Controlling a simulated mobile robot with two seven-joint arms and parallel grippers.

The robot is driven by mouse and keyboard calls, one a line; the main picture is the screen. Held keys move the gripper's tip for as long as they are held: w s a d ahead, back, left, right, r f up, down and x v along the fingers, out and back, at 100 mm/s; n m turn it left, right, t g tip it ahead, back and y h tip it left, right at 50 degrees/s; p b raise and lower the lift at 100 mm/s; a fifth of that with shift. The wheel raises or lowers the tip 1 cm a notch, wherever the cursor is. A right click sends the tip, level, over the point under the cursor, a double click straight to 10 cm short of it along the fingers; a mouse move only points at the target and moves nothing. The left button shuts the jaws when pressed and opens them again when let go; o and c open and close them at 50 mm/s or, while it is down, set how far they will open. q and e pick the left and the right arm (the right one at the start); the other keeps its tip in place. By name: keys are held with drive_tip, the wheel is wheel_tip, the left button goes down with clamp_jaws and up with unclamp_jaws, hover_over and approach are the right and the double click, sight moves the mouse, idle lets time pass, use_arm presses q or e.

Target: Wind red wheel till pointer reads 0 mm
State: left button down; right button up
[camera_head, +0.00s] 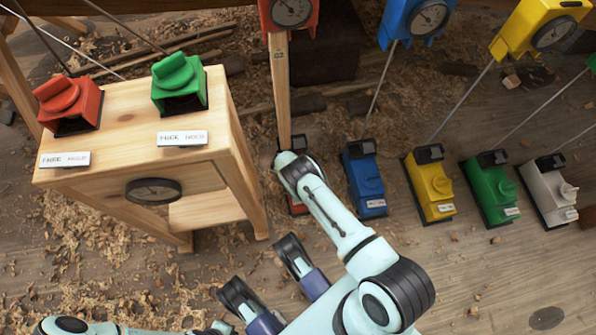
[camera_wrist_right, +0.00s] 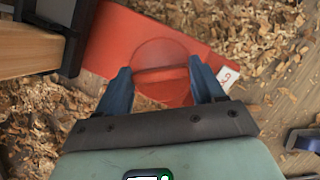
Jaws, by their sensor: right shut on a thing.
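The red wheel (camera_wrist_right: 162,60), a round knob with a raised bar, sits on the red unit (camera_wrist_right: 112,42) in the right wrist view. My right gripper (camera_wrist_right: 162,82) has a blue finger on either side of it and is shut on it. In the head view my arm hides the wheel; only a bit of the red unit (camera_head: 298,208) shows at the foot of a wooden post (camera_head: 281,90). A red dial gauge (camera_head: 291,11) sits on the post, cut by the top edge; its reading is too small to tell. My left gripper (camera_head: 266,272) is open and empty, lower middle.
Blue (camera_head: 364,180), yellow (camera_head: 430,187), green (camera_head: 491,190) and white (camera_head: 549,190) units stand in a row to the right, rods rising from several. A wooden stand (camera_head: 125,115) with red and green knobs is on the left. Shavings litter the floor.

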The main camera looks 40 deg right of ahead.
drive_tip(key=shift+a+f+m+g, duration=0.1)
drive_tip(key=shift+m+g, duration=0.2)
drive_tip(key=shift+m, duration=0.3)
drive_tip(key=o, duration=1)
drive_tip(key=shift+o, duration=0.2)
drive_tip(key=shift+w+a+r+p, duration=0.15)
drive_tip(key=shift+r+p, duration=0.15)
drive_tip(key=shift+r, duration=0.25)
use_arm(q)
drive_tip(key=w+d+r+t+p, duration=0.1)
drive_tip(key=w+r+t+p, duration=0.2)
drive_tip(key=w+r, duration=0.3)
drive_tip(key=w+p, duration=0.1)
drive_tip(key=w, duration=0.3)
drive_tip(key=shift+d+r+m+t+p, duration=0.15)
drive_tip(key=shift+r+m+t+p, duration=0.15)
drive_tip(key=shift+r, duration=0.05)
use_arm(e)
drive_tip(key=v, duration=1.2)
drive_tip(key=shift+r, duration=0.2)
